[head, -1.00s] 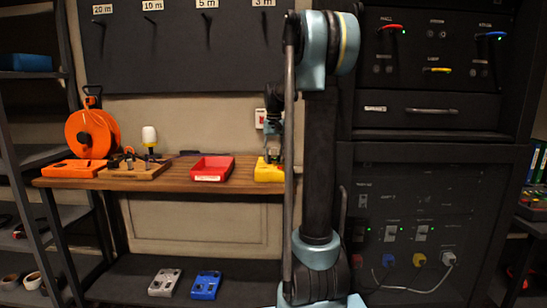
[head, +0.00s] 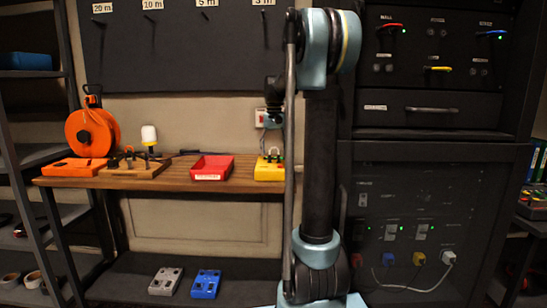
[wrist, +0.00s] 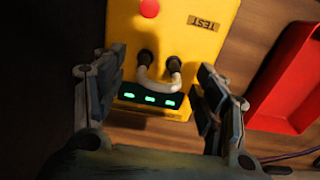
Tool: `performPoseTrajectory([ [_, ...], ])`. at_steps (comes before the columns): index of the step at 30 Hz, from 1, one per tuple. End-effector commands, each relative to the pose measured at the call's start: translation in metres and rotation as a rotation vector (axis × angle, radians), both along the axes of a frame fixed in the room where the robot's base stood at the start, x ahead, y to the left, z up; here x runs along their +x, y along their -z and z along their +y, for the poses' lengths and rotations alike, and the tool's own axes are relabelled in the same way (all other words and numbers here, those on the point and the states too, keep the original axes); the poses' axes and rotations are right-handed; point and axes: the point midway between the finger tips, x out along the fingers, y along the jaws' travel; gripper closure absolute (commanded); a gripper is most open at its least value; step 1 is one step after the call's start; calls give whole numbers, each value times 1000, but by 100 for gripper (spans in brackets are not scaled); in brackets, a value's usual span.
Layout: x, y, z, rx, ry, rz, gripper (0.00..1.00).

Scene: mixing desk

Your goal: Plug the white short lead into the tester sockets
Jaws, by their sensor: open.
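The yellow tester (head: 269,172) stands on the wooden bench, and it fills the middle of the wrist view (wrist: 185,60). The white short lead (wrist: 158,87) forms a loop on the tester, with its two dark plugs seated in the two sockets. Three green lights (wrist: 150,99) glow on the tester's dark panel beside the loop. My gripper (wrist: 155,88) is open, its fingers apart on either side of the lead in the picture and not touching it. In the head view my gripper is above the tester, partly hidden by my arm.
A red tray (head: 212,168) sits left of the tester in the head view. A wooden block with dark pieces (head: 135,171), a white-topped lamp (head: 149,135) and an orange reel (head: 91,134) stand farther left. The rack (head: 430,70) is on the right.

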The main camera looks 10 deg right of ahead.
Motion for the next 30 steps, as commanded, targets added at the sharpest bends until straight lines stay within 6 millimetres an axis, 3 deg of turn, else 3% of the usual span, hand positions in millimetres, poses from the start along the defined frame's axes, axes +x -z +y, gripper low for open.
performPoseTrajectory([
  [9, 1, -58, 0, 0, 0, 1, 34],
  [15, 1, -82, 0, 0, 0, 1, 34],
  [30, 1, -93, 0, 0, 0, 1, 34],
])
